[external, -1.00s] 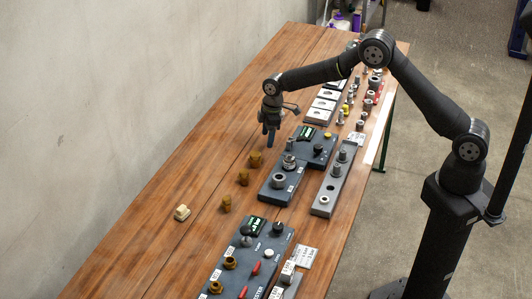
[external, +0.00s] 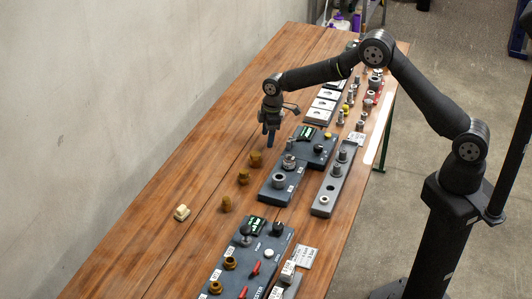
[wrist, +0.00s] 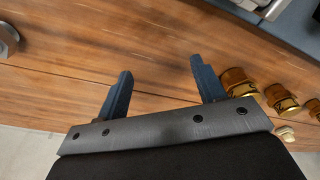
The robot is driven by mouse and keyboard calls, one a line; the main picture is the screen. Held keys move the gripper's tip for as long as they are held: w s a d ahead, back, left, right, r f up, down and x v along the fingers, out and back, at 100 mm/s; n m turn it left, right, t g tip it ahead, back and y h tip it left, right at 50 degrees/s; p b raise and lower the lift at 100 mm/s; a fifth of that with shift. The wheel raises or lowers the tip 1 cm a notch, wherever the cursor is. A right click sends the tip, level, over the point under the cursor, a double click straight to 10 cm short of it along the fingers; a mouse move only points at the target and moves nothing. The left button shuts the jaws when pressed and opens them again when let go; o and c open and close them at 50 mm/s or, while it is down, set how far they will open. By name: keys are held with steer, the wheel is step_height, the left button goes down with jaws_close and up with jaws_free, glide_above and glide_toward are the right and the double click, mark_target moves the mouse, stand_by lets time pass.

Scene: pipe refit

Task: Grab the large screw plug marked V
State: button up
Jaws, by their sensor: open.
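Three brass-coloured plugs stand in a row on the wooden table in the external view: the far one (external: 255,159), the middle one (external: 243,177) and the near one (external: 226,204). In the wrist view they show at the right: one beside my right finger (wrist: 238,80), a second (wrist: 282,98), and a third cut by the edge (wrist: 314,108). Dark marks show on them, too small to read surely. My gripper (external: 269,132) points down above the table, beyond the far plug. In the wrist view my gripper (wrist: 160,72) is open, with only bare wood between its fingers.
A dark fixture block (external: 268,196) stands right of the plugs, and a tester panel (external: 232,262) nearer. A cream block (external: 181,212) lies to the left. A grey plate with bolts (external: 322,207) lies farther right. The table's left side is mostly clear.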

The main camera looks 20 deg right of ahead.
stand_by(0.6)
step_height(320, 180, up, 23)
steer(key=n+h, duration=0.1)
glide_above(344, 151)
steer(key=f, duration=1.6)
steer(key=shift+w, duration=0.2)
steer(key=shift+s+f, duration=0.2)
steer(key=shift+f, duration=2.7)
steer(key=shift+c, duration=0.2)
steer(key=c, duration=1)
